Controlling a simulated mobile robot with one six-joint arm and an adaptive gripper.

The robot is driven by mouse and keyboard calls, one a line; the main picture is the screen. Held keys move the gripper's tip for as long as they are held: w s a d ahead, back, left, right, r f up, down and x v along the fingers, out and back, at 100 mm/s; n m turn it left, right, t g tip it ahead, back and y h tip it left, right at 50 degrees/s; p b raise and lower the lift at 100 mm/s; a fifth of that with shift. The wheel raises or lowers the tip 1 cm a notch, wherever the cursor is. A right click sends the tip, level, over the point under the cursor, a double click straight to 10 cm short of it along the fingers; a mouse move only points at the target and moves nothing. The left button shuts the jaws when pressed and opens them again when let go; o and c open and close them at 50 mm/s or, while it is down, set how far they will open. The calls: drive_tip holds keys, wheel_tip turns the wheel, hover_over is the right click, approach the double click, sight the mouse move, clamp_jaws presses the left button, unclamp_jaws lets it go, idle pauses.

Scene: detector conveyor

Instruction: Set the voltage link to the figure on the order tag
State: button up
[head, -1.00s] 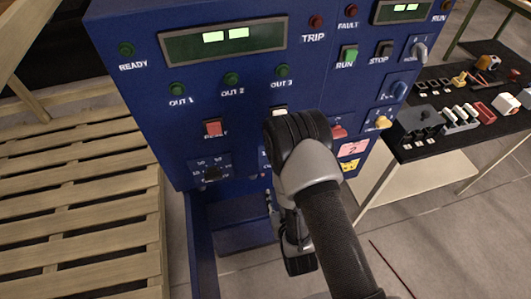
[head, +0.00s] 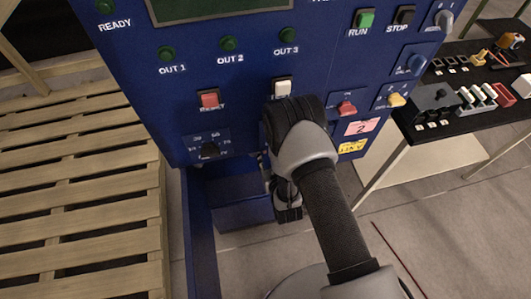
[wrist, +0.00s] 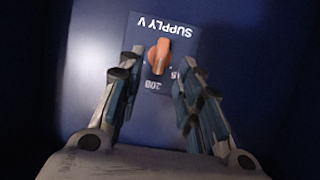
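The voltage link (wrist: 158,56) is an orange piece on a dark blue plate (wrist: 182,22) marked SUPPLY V, upside down in the wrist view. It stands roughly upright in the picture, slightly tilted. My gripper (wrist: 160,66) is open, with one finger on each side of the link and no visible contact. In the head view my arm hides the link. A yellow tag (head: 352,146) hangs below a pink tag (head: 362,126) marked 2; the yellow print is too small to read surely.
The blue cabinet (head: 140,62) carries a red RESET button (head: 209,100), a black rotary selector (head: 209,150), a red knob (head: 346,109) and a yellow knob (head: 397,100). A parts table (head: 460,128) stands right. A wooden pallet (head: 80,190) lies left.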

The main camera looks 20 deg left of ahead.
drive_tip(key=shift+b+x, duration=0.55)
drive_tip(key=shift+x, duration=1.7)
drive_tip(key=shift+c, duration=0.2)
drive_tip(key=c, duration=0.7)
drive_tip(key=shift+c, duration=0.2)
drive_tip(key=n, duration=0.1)
drive_tip(key=n+t+h, duration=0.1)
drive_tip(key=n+h, duration=0.1)
drive_tip(key=shift+s+a+f+n, duration=0.1)
drive_tip(key=shift+s+a+n, duration=0.15)
drive_tip(key=shift+n, duration=0.05)
drive_tip(key=n+t+h, duration=0.1)
drive_tip(key=n+t, duration=0.1)
drive_tip(key=n, duration=0.1)
drive_tip(key=shift+a+f, duration=0.1)
drive_tip(key=shift+f, duration=0.1)
clamp_jaws()
drive_tip(key=shift+n+t+h, duration=0.4)
drive_tip(key=shift+n, duration=0.4)
drive_tip(key=shift+s, duration=0.1)
